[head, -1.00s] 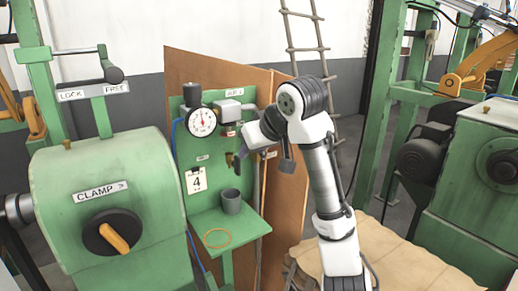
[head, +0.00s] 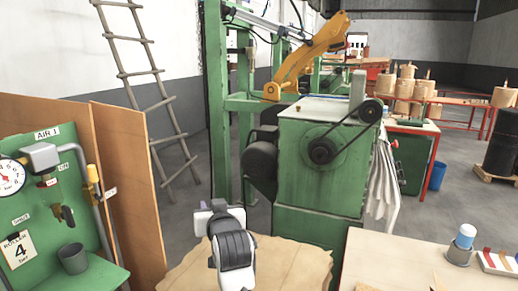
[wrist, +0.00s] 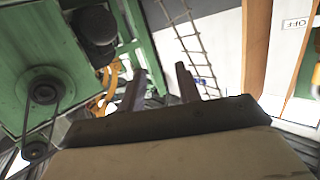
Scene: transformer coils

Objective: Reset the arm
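My arm (head: 233,252) shows at the bottom middle of the head view, low over the tan sheet, with its upper links out of the frame. My gripper (wrist: 162,76) shows in the wrist view with its two dark fingers apart and nothing between them. It points towards the ladder and the wall. In the head view its fingers cannot be made out behind the arm.
A green machine (head: 318,165) with a belt and pulley stands ahead. A green gauge panel (head: 50,210) and brown boards (head: 130,180) stand left. A ladder (head: 150,95) leans on the wall. A worktable (head: 400,262) is at lower right.

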